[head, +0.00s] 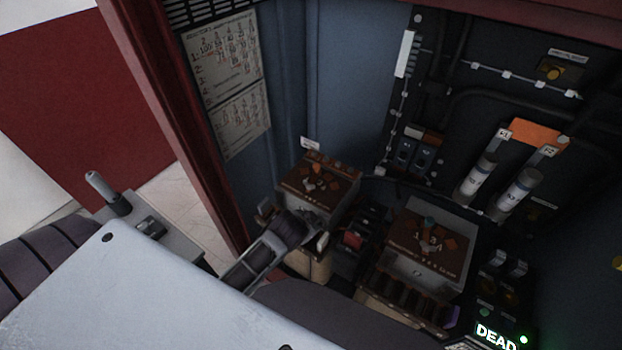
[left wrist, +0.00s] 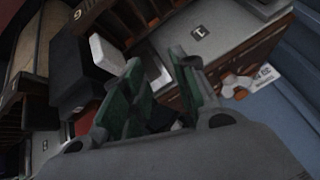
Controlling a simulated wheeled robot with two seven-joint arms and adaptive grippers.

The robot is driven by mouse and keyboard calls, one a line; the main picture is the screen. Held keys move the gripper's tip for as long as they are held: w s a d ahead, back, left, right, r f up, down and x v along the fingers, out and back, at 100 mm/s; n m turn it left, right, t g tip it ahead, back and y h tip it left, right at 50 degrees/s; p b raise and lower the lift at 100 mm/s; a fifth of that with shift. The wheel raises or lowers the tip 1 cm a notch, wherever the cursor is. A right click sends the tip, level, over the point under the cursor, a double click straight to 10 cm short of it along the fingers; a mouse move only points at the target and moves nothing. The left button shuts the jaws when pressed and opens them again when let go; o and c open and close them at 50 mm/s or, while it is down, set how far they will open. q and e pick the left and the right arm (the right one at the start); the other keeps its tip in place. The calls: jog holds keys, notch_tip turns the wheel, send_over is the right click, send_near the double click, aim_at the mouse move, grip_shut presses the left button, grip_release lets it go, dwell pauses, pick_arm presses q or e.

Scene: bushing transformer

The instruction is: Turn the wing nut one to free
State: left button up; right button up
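The left transformer box (head: 331,172) has a brown top with small orange pieces on it. The right transformer box (head: 437,237) also has a brown top with orange pieces. I cannot tell which piece is wing nut one. My left gripper (head: 312,232) is at the front right edge of the left box in the head view. In the left wrist view its green-padded fingers (left wrist: 156,68) stand apart, with a grey-white part behind the gap. Orange and white hex-shaped pieces (left wrist: 238,88) lie right of the fingers. My right gripper is out of view.
Dark terminal blocks with red parts (head: 356,236) stand between the boxes. Two pale cylinders (head: 478,177) are mounted on the dark back panel. A lit "DEAD" sign (head: 496,337) is at the lower right. The red cabinet frame (head: 172,125) bounds the left side.

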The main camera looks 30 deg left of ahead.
pick_arm(q)
jog(key=w+d+r+m+t+h, duration=0.3)
jog(key=w+d+r+m+t, duration=0.25)
jog(key=w+r, duration=0.4)
jog(key=w+d+r+m+t+h, duration=0.2)
jog(key=w+d+r+m+t, duration=0.3)
jog(key=r, duration=0.8)
jog(key=d+r+m+g+h, duration=0.1)
jog(key=d+r+m+h, duration=0.75)
jog(key=m, duration=0.25)
jog(key=s+d+f+m+g+h, duration=0.1)
jog(key=s+d+m+g+h, duration=0.2)
jog(key=m+g, duration=0.5)
jog(key=s+d+f+m+g+h, duration=0.1)
jog(key=s+d+f+m+g, duration=0.3)
jog(key=m, duration=0.7)
jog(key=w+a+f+m+g+y+p, duration=0.1)
jog(key=a+f+m+g+y, duration=0.45)
jog(key=a+f+m, duration=0.2)
jog(key=w+a+m+y, duration=0.3)
jog(key=a+y, duration=0.8)
jog(key=a, duration=1.4)
jog(key=shift+w+f+t, duration=0.25)
jog(key=shift+w+t, duration=0.05)
jog(key=shift+w, duration=0.35)
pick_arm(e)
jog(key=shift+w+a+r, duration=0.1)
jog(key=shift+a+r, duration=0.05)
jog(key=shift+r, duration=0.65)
